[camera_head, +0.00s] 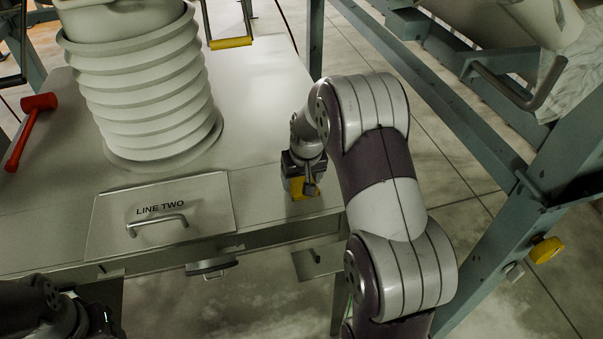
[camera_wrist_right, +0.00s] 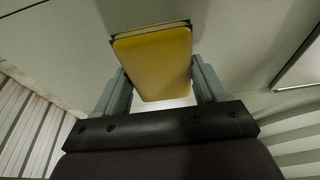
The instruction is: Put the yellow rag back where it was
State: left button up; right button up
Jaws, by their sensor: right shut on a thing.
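The yellow rag (camera_head: 297,188) shows as a small yellow piece at my right gripper (camera_head: 304,180), over the right front part of the grey table. In the right wrist view the rag (camera_wrist_right: 154,62) looks like a flat yellow slab with a dark edge at its top. It sits between the two grey fingers, and the right gripper is shut on it. I cannot tell whether the rag touches the table top. Part of my left arm shows dark at the bottom left of the head view; its gripper's fingers (camera_head: 103,320) are too dark to read.
A pale ribbed bellows (camera_head: 145,100) stands on the grey table (camera_head: 262,95). A plate marked LINE TWO (camera_head: 205,205) with a handle lies at the front. A red mallet (camera_head: 28,130) lies at the left.

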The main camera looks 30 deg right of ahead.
jog(key=shift+w+f, duration=0.15)
jog(key=shift+f, duration=0.05)
jog(key=o, duration=0.9)
jog(key=shift+o, duration=0.2)
jog(key=shift+r, duration=0.1)
jog(key=shift+r, duration=0.3)
jog(key=d+b+v, duration=0.1)
jog(key=b+v, duration=0.1)
jog(key=v, duration=0.9)
jog(key=s+a+f+n+g, duration=0.1)
jog(key=s+a+f, duration=0.3)
jog(key=s+a, duration=0.2)
jog(key=s+a+f+n, duration=0.1)
jog(key=s+a+f, duration=0.4)
jog(key=s, duration=0.5)
jog(key=shift+s+a+n+g+y, duration=0.3)
jog(key=shift+a+n+g, duration=0.1)
jog(key=shift+a, duration=0.25)
